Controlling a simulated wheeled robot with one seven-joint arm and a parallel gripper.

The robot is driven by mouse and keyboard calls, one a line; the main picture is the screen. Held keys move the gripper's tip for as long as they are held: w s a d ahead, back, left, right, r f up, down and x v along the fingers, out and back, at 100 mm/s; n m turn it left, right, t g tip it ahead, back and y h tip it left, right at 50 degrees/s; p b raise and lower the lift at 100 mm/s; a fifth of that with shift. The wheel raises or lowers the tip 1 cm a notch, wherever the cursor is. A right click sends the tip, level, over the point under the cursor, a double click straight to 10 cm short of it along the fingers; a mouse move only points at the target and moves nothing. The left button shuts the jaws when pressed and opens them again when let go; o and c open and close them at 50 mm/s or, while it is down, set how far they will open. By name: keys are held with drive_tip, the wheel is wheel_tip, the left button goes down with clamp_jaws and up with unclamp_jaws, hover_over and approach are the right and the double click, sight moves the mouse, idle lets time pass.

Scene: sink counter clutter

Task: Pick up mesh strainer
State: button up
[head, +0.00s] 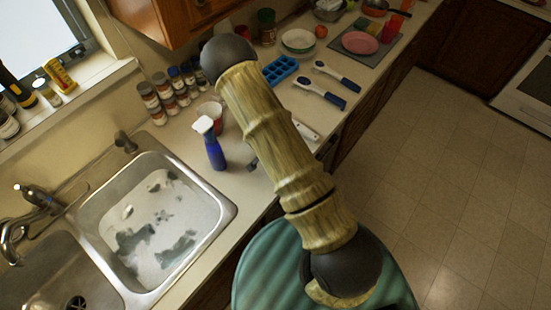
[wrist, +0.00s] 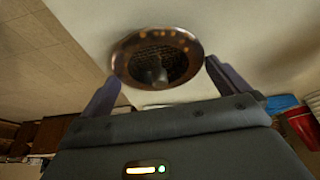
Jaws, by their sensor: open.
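The mesh strainer (wrist: 190,42) shows in the wrist view as a round thing with a brown, spotted rim and a dark mesh middle. It lies on the pale counter. My gripper (wrist: 165,73) is open, with one dark finger to the left of the strainer and one to the right. The strainer's near edge appears between or just beyond the fingertips; I cannot tell if they touch it. In the head view my arm hides the strainer and most of the gripper.
Several spice jars (head: 170,95) line the wall. A blue tray (head: 280,70) and white-and-blue utensils (head: 320,95) lie farther along the counter. A red container (wrist: 300,125) shows at the wrist view's right.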

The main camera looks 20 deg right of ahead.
idle(0.5)
drive_tip(key=c, duration=0.7)
drive_tip(key=shift+o, duration=0.2)
wheel_tip(320, 180, up, 10)
drive_tip(key=shift+b, duration=1.25)
drive_tip(key=shift+d, duration=0.1)
